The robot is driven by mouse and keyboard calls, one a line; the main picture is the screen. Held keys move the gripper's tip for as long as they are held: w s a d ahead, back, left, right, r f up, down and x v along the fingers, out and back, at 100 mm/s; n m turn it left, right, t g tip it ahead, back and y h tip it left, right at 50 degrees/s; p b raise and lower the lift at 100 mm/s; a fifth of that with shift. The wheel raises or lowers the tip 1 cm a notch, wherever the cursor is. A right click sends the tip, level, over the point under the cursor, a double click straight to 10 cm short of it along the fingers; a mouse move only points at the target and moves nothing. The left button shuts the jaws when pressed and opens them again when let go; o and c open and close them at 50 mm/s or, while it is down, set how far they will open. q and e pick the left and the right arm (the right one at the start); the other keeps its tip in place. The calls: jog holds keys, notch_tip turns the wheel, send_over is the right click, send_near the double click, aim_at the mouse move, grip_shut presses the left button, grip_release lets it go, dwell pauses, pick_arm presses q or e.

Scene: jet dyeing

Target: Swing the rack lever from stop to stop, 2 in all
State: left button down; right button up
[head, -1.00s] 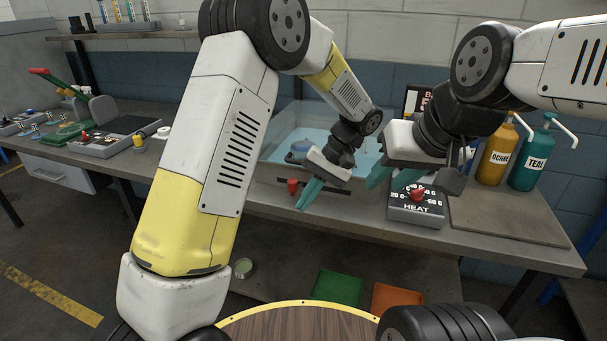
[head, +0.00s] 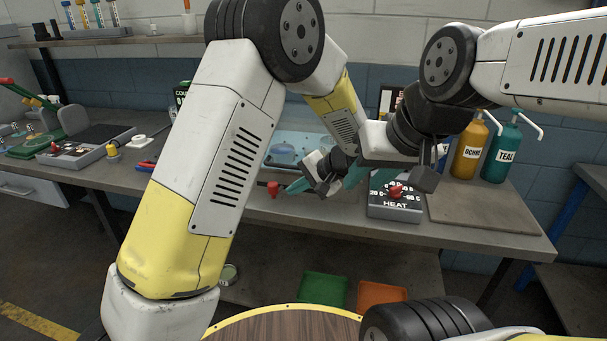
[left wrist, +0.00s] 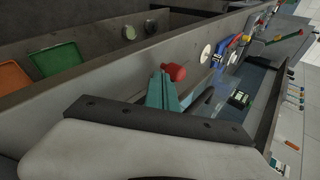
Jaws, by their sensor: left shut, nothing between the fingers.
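The rack lever's red knob (head: 273,189) stands near the left end of a dark slot on the front edge of the bench. My left gripper (head: 287,189) is shut and empty, its teal fingertips close to the right side of the knob. In the left wrist view the red knob (left wrist: 174,72) is at the tips of the shut teal fingers (left wrist: 162,90); I cannot tell whether they touch. Much of the slot is hidden behind my left gripper. My right gripper (head: 370,177) hangs with its teal fingers apart, above and left of the heat box.
The heat box (head: 396,211) with a red dial stands right of the slot. A basin of blue liquid (head: 283,150) lies behind the lever. Ochre (head: 468,150) and teal (head: 502,154) bottles stand at right. Green (head: 323,288) and orange (head: 381,295) trays sit below the bench.

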aim_at(276, 188)
pick_arm(q)
jog(key=shift+w+a+r, duration=0.15)
jog(key=shift+w+a, duration=0.95)
jog(key=shift+a, duration=0.3)
jog(key=shift+m+t+h, duration=0.4)
jog(key=shift+m, duration=0.3)
jog(key=w+a, duration=0.1)
jog(key=a, duration=0.1)
jog(key=w+a, duration=0.1)
jog(key=a, duration=0.1)
jog(key=w+a, duration=0.1)
jog(key=a, duration=0.1)
jog(key=shift+s, duration=0.15)
